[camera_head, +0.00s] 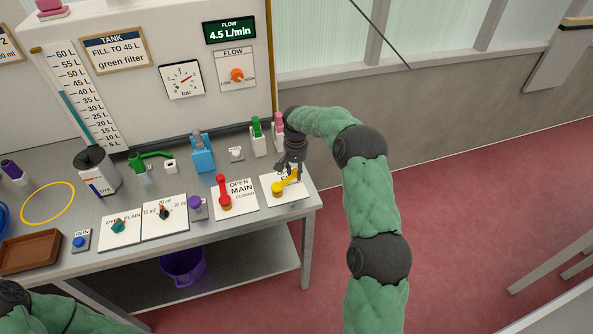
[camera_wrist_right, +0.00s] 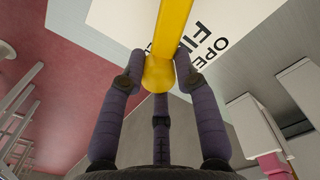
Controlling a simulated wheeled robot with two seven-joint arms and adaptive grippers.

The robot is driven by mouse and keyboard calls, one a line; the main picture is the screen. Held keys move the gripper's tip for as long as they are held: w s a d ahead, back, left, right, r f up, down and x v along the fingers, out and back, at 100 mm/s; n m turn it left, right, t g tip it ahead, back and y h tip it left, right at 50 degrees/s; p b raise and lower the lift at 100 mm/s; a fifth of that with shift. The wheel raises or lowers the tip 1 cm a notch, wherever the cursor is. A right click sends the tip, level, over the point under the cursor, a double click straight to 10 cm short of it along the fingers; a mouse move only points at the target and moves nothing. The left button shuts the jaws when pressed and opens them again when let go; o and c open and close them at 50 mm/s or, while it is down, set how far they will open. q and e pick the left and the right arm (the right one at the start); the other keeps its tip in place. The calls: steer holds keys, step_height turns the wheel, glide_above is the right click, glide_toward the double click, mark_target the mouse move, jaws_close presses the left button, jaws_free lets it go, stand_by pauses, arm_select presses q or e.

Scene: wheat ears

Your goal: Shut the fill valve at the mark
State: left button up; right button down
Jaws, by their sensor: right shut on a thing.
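The yellow fill valve handle (camera_head: 290,182) sits on a white card (camera_head: 288,199) at the right end of the bench, pointing up and right from its round hub. My right gripper (camera_head: 287,168) is closed around the handle. In the right wrist view the handle (camera_wrist_right: 173,30) runs up from between the fingers, over the card lettered OPEN and FILL (camera_wrist_right: 207,35). The tank's level scale (camera_head: 80,95) has a blue column (camera_head: 75,112) whose top is near the 40 to 45 L marks; I cannot read it exactly. The flow display (camera_head: 229,31) reads 4.5 L/min. My left gripper is out of view.
A sign (camera_head: 115,50) says fill to 45 L, green filter. A red MAIN valve (camera_head: 224,194) stands left of the fill valve. Pink (camera_head: 279,122) and green (camera_head: 257,127) topped items stand behind it.

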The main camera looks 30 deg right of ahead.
steer(key=shift+s+f, duration=0.15)
steer(key=c, duration=0.9)
jaws_free()
steer(key=shift+c, duration=0.2)
steer(key=shift+d, duration=0.1)
step_height(320, 180, up, 12)
